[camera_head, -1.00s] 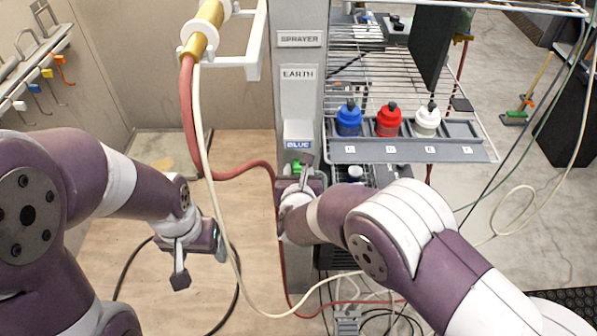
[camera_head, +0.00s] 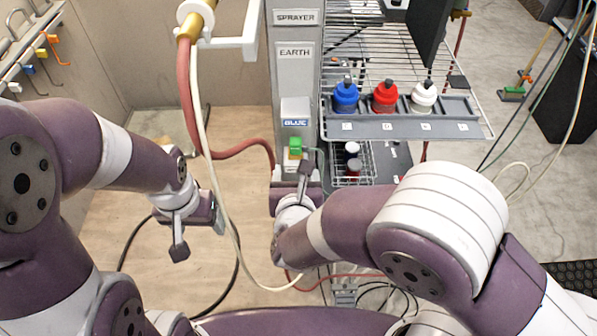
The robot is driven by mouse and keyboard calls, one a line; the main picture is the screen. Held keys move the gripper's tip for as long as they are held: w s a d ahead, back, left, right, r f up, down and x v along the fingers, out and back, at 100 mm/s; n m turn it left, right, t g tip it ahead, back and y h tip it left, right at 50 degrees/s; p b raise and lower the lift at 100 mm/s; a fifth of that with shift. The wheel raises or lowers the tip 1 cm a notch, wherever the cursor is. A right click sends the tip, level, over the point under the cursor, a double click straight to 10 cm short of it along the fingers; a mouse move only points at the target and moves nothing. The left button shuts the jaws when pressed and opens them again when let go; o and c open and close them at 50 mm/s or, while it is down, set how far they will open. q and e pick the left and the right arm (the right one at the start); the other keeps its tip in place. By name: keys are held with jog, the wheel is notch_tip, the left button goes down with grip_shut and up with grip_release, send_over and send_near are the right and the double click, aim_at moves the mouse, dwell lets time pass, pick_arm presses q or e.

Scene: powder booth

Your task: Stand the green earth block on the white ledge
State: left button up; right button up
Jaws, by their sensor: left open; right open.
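The green block (camera_head: 295,145) is upright against the front of the grey column, just below the blue-lettered "BLUE" label. A pale patch shows directly under its green top. A white ledge (camera_head: 295,106) projects from the column above the block, with the label on its front. I cannot tell what bears the block from below. My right gripper (camera_head: 293,174) is open, just below and in front of the block. One dark finger stands close to the block's right side; contact is unclear. My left gripper (camera_head: 200,236) is open and empty over the floor at left.
The column (camera_head: 294,75) carries "SPRAYER" and "EARTH" labels. A grey rack (camera_head: 405,130) to its right holds blue, red and white bottles. A red hose (camera_head: 240,153) and a cream hose (camera_head: 207,165) hang between my grippers. Open floor (camera_head: 125,220) lies at left.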

jog(key=s+d+m+g, duration=0.5)
jog(key=d+m, duration=0.4)
jog(key=m, duration=0.9)
jog(key=s+d+m+g, duration=0.5)
jog(key=d+m+g, duration=0.2)
jog(key=m, duration=1)
jog(key=shift+s+d+f+m, duration=0.3)
jog(key=shift+d+m, duration=0.1)
jog(key=shift+d, duration=0.8)
jog(key=shift+r, duration=0.1)
